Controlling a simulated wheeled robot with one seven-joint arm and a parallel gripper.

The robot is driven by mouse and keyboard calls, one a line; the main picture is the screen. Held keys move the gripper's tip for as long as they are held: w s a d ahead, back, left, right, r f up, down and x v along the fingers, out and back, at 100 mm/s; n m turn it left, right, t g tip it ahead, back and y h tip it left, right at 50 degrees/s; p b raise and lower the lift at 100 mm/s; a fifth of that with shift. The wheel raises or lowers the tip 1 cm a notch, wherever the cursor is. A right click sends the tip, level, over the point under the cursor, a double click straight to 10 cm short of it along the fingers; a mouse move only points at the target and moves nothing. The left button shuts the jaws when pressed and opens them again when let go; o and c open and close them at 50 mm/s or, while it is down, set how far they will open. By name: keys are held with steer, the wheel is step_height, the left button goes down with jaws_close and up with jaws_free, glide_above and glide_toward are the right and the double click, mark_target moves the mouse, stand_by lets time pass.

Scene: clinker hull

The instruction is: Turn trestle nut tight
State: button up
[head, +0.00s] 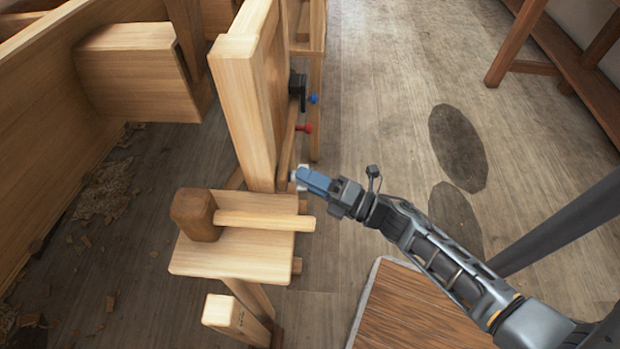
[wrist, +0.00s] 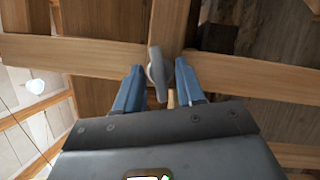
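The trestle nut (wrist: 158,75) is a grey wing-shaped piece in the wrist view, set in front of the crossing of an upright and a wooden rail (wrist: 255,78). My gripper (wrist: 159,64) has two blue fingers, one on each side of the nut, with a narrow gap visible on both sides. In the head view my gripper (head: 299,180) reaches leftward to the side of the wooden trestle (head: 255,178), by a small pale piece that it partly hides. I cannot tell there whether the fingers touch anything.
A wooden mallet (head: 196,214) lies on a small wooden stand (head: 220,264) just left of my gripper. A red knob (head: 304,128) and a blue knob (head: 313,98) stick out farther back. The planked hull (head: 60,90) fills the left. Open floor (head: 385,130) lies to the right.

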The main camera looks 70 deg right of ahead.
steer(key=c, duration=0.7)
steer(key=shift+r+m+p, duration=0.15)
steer(key=shift+m+p, duration=0.15)
steer(key=shift+p, duration=0.35)
steer(key=m+g+p, duration=0.1)
steer(key=m+p, duration=0.1)
steer(key=p, duration=0.1)
steer(key=m+g+p, duration=0.1)
steer(key=m+p, duration=0.1)
steer(key=p, duration=0.1)
steer(key=shift+r, duration=0.3)
steer(key=m+p, duration=0.2)
steer(key=shift+g+p, duration=0.3)
steer(key=shift+g, duration=0.1)
jaws_close()
steer(key=shift+f+m+g+y+p, duration=0.15)
steer(key=shift+m+g+y+p, duration=0.15)
steer(key=shift+m+p, duration=0.55)
steer(key=shift+f, duration=0.1)
